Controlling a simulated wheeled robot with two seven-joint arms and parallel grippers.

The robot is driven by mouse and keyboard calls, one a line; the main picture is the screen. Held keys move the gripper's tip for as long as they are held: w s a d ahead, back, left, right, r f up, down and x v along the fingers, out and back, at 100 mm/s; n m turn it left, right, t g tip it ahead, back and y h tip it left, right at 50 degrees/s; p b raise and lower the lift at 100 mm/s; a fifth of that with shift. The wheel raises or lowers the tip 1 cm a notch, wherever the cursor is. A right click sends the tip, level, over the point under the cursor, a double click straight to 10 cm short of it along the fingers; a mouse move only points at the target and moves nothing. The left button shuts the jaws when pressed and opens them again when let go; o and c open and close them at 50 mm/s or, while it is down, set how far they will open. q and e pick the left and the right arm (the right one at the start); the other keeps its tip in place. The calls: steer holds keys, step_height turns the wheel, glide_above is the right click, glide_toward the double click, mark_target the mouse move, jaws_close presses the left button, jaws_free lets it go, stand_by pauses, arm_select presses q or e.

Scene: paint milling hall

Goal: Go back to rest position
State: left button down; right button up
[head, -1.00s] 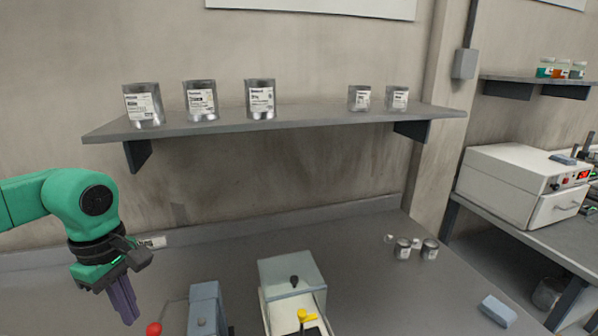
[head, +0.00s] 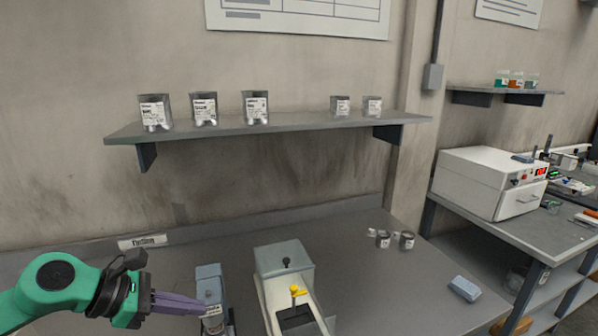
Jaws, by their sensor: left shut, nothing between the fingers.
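My left gripper (head: 190,304) comes in from the lower left in the head view, with a green arm and purple fingers. The fingers are shut with nothing between them and point right. Their tips are in front of a grey-blue device (head: 208,284) on the bench, close to a metal can with a label (head: 213,322). I cannot tell whether they touch it. My right gripper is not in view.
A wall shelf (head: 290,123) holds several labelled cans. A white oven (head: 490,182) stands on the right bench.

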arm_select(q)
steer(key=w+a+n+t+y, duration=0.35)
steer(key=n+t, duration=0.25)
steer(key=n, duration=0.6)
steer(key=w+a+n+t+y, duration=0.2)
steer(key=a+n+t, duration=0.25)
steer(key=n, duration=0.85)
steer(key=s+a+f+n+g+y, duration=0.35)
steer(key=s+f+n+y, duration=0.2)
steer(key=f+n, duration=0.6)
steer(key=s+d+f+n+g+h, duration=0.1)
steer(key=s+d+f+n+g, duration=0.35)
steer(key=s+f, duration=0.3)
steer(key=s+d+f+n+g+h, duration=0.2)
steer(key=s+d+f+n+g, duration=0.3)
steer(key=s, duration=0.3)
step_height(320, 180, down, 26)
steer(key=s+a+b, duration=0.1)
steer(key=s+b, duration=0.1)
steer(key=s, duration=0.1)
steer(key=s+a+f+g+b, duration=0.1)
steer(key=s+a+f+g, duration=0.1)
steer(key=s+f, duration=1.2)
steer(key=shift+s+a+f+n+y+b, duration=0.35)
steer(key=shift+s+a, duration=0.25)
steer(key=shift+s, duration=0.3)
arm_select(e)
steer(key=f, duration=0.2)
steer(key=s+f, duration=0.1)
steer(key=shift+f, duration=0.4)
